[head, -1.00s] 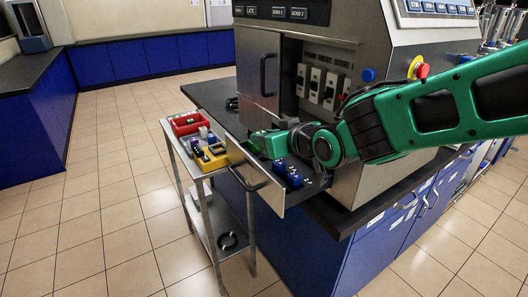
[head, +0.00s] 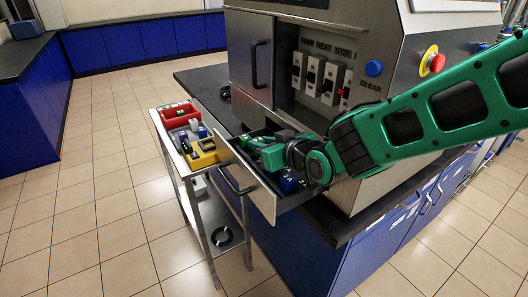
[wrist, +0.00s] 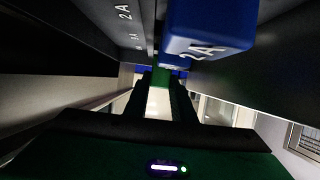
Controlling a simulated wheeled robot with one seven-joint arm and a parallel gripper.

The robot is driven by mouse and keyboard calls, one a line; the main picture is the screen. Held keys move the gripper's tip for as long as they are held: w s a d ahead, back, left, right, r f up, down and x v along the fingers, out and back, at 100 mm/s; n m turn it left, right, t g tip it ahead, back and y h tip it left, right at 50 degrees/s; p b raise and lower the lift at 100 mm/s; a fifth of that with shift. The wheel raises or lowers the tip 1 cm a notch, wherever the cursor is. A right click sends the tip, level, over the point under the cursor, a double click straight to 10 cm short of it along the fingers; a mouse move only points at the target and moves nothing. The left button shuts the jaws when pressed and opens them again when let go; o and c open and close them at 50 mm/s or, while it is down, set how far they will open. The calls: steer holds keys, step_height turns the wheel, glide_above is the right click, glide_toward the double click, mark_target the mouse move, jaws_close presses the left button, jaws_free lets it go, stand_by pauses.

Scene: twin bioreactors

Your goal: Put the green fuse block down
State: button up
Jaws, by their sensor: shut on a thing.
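My gripper (head: 262,152) is inside the open drawer (head: 252,187) of the steel cabinet. In the wrist view its two dark fingers (wrist: 161,98) are shut on the green fuse block (wrist: 160,78), which has a pale lit face between them. In the head view the block is hard to tell from my green gripper. A blue block marked 2A (wrist: 208,28) is close beside the fingers in the wrist view. Blue also shows in the drawer (head: 288,184) below my wrist in the head view. I cannot tell whether the green block touches the drawer floor.
Fuse switches (head: 322,78) and a red emergency button (head: 437,63) are on the cabinet. The tiled floor at left is clear.

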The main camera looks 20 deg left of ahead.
steer(key=shift+f, duration=1.25)
steer(key=shift+f, duration=0.1)
steer(key=o, duration=1)
steer(key=shift+s+d+r, duration=0.3)
steer(key=shift+r, duration=0.05)
steer(key=v, duration=1.1)
steer(key=shift+d, duration=0.1)
